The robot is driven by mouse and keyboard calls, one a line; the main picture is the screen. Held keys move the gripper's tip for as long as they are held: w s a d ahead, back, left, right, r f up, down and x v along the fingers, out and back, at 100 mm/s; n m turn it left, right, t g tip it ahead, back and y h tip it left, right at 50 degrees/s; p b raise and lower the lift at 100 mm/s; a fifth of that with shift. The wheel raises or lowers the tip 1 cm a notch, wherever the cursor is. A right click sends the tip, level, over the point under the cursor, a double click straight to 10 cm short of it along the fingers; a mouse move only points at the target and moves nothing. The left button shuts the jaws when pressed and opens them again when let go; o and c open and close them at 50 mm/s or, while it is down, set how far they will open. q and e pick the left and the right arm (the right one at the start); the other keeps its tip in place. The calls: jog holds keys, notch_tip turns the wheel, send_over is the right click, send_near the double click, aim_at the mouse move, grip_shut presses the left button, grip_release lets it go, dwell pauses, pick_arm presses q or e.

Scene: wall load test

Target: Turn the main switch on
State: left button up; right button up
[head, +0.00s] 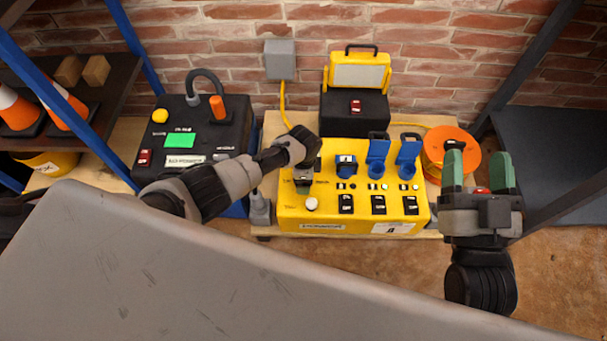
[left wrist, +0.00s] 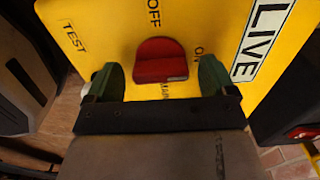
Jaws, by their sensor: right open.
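The main switch is a red knob (left wrist: 161,62) on the yellow box (head: 355,215), with OFF, ON and MAIN lettering around it in the left wrist view. Which mark it points to I cannot tell. My left gripper (left wrist: 161,78) has its green fingers apart, one on each side of the knob, with gaps showing. In the head view my left wrist covers the knob at the box's left end. My right gripper (head: 479,172) is open and empty, right of the yellow box and in front of the orange cable reel (head: 436,155).
Blue-lidded sockets (head: 378,158) and black switches (head: 378,205) fill the yellow box's top. A black unit with a green screen (head: 181,140) stands left. A yellow work lamp (head: 358,75) stands behind.

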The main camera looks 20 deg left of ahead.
pick_arm(q)
jog(key=shift+r, duration=0.15)
jog(key=shift+r+p, duration=0.35)
jog(key=shift+r, duration=0.05)
notch_tip(320, 180, up, 4)
jog(key=shift+r+p, duration=0.1)
jog(key=shift+p, duration=1.1)
jog(key=shift+r+p, duration=1.4)
jog(key=shift+r, duration=1.35)
pick_arm(e)
jog(key=s+d+f+g+h, duration=0.2)
jog(key=s+f+g, duration=0.2)
jog(key=f+g, duration=0.3)
jog(key=s+d+f+g+h, duration=0.2)
jog(key=s+d+f+g, duration=0.1)
jog(key=s+f+g, duration=0.2)
jog(key=shift+f+m+g+h, duration=0.3)
jog(key=shift+f+g, duration=0.9)
jog(key=shift+g, duration=0.5)
